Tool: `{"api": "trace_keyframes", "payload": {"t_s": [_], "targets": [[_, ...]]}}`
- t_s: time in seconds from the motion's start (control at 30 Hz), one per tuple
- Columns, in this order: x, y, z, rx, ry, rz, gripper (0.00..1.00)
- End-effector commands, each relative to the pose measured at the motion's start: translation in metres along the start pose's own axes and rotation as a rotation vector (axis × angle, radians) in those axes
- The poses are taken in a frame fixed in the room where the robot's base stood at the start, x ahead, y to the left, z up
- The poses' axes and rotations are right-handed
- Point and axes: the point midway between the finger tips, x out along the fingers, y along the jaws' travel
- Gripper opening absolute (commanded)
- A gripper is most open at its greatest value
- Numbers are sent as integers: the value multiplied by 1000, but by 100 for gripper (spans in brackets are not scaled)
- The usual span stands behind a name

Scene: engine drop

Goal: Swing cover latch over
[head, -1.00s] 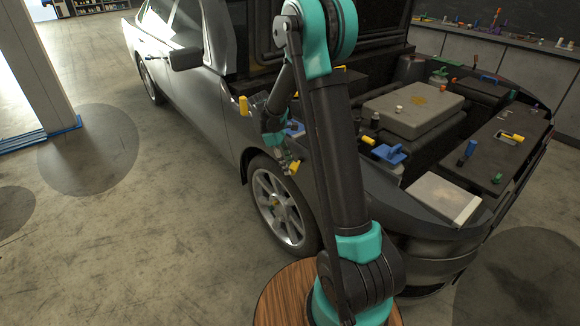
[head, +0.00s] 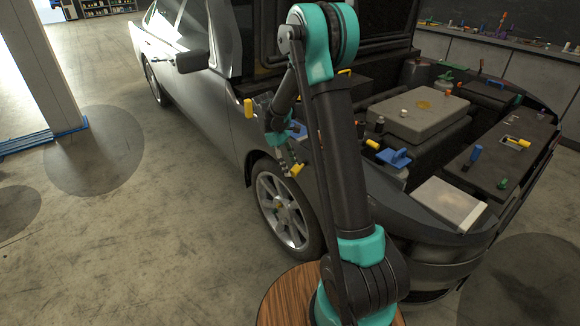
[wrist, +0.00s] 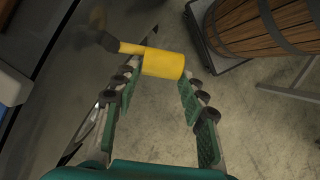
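A yellow cylindrical handle on a thin yellow rod (wrist: 164,63) shows in the wrist view, with a dark bracket at the rod's left end. It may be the cover latch; no label confirms this. It lies crosswise at the tips of my gripper (wrist: 160,82), whose green-padded fingers stand apart on both sides of it. I cannot tell whether they press on it. In the head view my gripper (head: 287,165) hangs beside the car's front fender above the wheel, with a yellow piece (head: 297,170) at its tip. My arm partly hides this area.
The silver car (head: 215,105) stands with its engine bay open. A grey engine cover (head: 418,118), a blue-handled part (head: 396,157) and several coloured fittings sit there. Another yellow handle (head: 248,109) is left of my gripper. Floor to the left is clear.

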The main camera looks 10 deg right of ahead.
Motion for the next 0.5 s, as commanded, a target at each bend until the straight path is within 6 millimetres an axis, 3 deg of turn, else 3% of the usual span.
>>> {"api": "trace_keyframes", "payload": {"t_s": [0.1, 0.5], "targets": [[0, 0, 0, 0, -1, 0, 59], [-7, 0, 0, -1, -1, 0, 59]]}}
